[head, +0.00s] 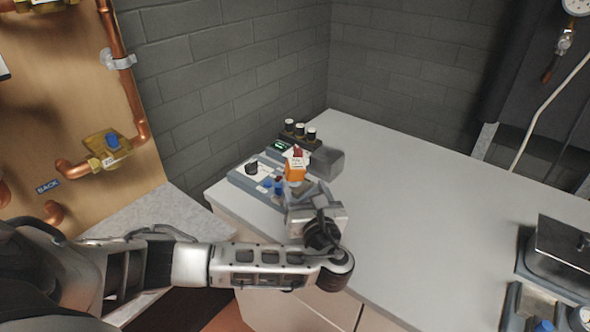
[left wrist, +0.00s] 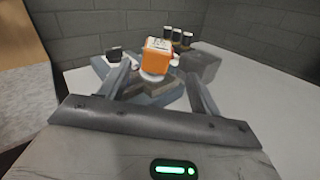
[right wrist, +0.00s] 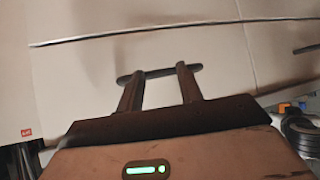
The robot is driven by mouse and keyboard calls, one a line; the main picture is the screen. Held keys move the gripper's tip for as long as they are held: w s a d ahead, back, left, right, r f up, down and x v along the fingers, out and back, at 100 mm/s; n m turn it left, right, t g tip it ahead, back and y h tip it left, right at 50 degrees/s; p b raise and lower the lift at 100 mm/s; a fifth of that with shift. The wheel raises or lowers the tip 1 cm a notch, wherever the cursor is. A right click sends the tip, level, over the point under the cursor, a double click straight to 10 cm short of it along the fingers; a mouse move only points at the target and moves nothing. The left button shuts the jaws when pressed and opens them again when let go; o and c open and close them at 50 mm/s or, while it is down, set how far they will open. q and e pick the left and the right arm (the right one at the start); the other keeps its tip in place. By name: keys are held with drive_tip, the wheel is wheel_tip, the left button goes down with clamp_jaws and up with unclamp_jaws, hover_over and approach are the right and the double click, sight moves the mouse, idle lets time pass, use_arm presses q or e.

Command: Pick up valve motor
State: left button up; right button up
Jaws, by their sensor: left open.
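The valve motor looks to be the orange block with a white top (head: 295,172), on a grey-blue unit at the near left end of the counter. It also shows in the left wrist view (left wrist: 157,60), just beyond and between the fingers. My left gripper (head: 300,188) is open and empty, with its fingers pointing at the block. In the left wrist view my left gripper (left wrist: 160,76) has a wide gap.
A device with several black knobs (head: 300,131) stands behind the block, with a dark grey box (head: 325,162) beside it. The counter (head: 420,210) is mostly clear. A brick wall (head: 230,70) and a board with copper pipes (head: 80,110) bound the left.

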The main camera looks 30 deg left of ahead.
sight(298, 172)
use_arm(q)
drive_tip(key=shift+x, duration=1.05)
drive_tip(key=x, duration=0.3)
drive_tip(key=p+x, duration=0.1)
drive_tip(key=shift+a+r, duration=0.35)
drive_tip(key=shift+a, duration=0.15)
drive_tip(key=shift+w+a, duration=0.25)
drive_tip(key=shift+w, duration=0.1)
drive_tip(key=c, duration=1.3)
drive_tip(key=shift+o, duration=0.2)
